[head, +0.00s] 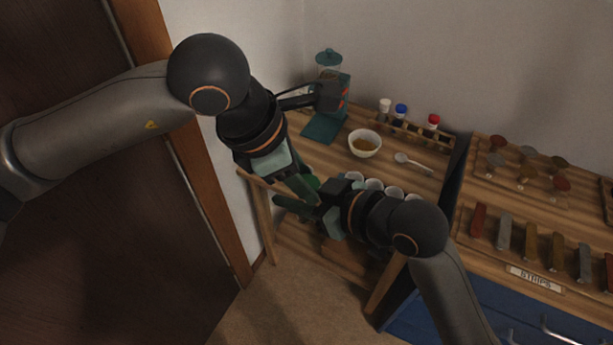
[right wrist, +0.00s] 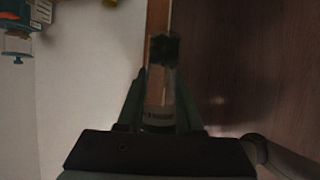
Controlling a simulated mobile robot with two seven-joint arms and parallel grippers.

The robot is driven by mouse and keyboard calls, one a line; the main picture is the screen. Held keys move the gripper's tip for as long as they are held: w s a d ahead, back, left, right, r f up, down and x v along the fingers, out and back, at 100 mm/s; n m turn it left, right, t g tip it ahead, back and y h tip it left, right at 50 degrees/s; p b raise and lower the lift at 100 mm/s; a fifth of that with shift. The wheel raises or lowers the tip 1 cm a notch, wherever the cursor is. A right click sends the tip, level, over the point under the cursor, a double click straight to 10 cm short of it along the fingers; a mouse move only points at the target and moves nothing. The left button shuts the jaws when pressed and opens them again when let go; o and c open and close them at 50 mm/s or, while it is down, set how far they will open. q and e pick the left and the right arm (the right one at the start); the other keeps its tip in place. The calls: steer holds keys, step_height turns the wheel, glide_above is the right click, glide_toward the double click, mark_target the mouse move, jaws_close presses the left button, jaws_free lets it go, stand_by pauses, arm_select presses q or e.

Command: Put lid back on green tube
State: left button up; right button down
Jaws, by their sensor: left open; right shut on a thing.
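A clear tube (right wrist: 160,95) with a label is held between the fingers of my right gripper (right wrist: 160,110) in the right wrist view. A dark green part (right wrist: 165,48) shows at its far end; I cannot tell there whether it is a lid or contents. In the head view a small green round top (head: 313,182) shows between the two grippers, partly hidden. My left gripper (head: 303,190) is open, coming from the upper left, with its fingers close to this green top. My right gripper (head: 303,206) comes from the lower right and covers most of the tube.
A wooden rack (head: 413,131) holds tubes with white, blue and red caps. A white bowl (head: 365,143), a spoon (head: 413,162) and several cups (head: 374,184) are near the arms. A teal-lidded device (head: 328,75) stands behind. A strips board (head: 533,279) is at right.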

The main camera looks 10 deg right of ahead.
arm_select(q)
steer(key=shift+v, duration=1.2)
steer(key=shift+s+a, duration=0.1)
steer(key=c, duration=0.5)
steer(key=shift+f, duration=0.15)
steer(key=shift+x, duration=0.9)
